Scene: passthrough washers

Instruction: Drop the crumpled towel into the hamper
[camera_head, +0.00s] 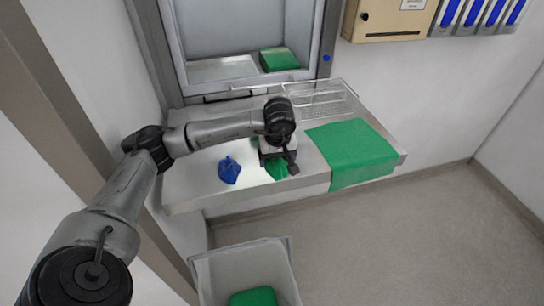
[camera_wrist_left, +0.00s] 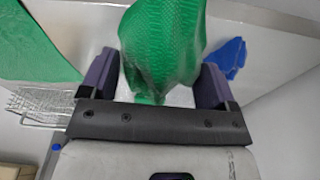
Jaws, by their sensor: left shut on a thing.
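My left gripper (camera_head: 278,163) is over the middle of the steel shelf and is shut on a crumpled green towel (camera_head: 276,172). In the left wrist view, the towel (camera_wrist_left: 163,45) fills the space between the two fingers. From these views I cannot tell whether it still touches the shelf. The hamper (camera_head: 203,274), a pale open bin, stands on the floor below the shelf's front edge, at the bottom of the head view. A green cloth (camera_head: 254,297) lies inside it. My right gripper is not in view.
A crumpled blue cloth (camera_head: 229,170) lies on the steel shelf (camera_head: 195,190), left of my gripper. A flat green cloth (camera_head: 352,150) hangs over the shelf's front edge at right. A wire basket (camera_head: 318,100) sits behind. A folded green cloth (camera_head: 280,59) lies in the pass-through opening.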

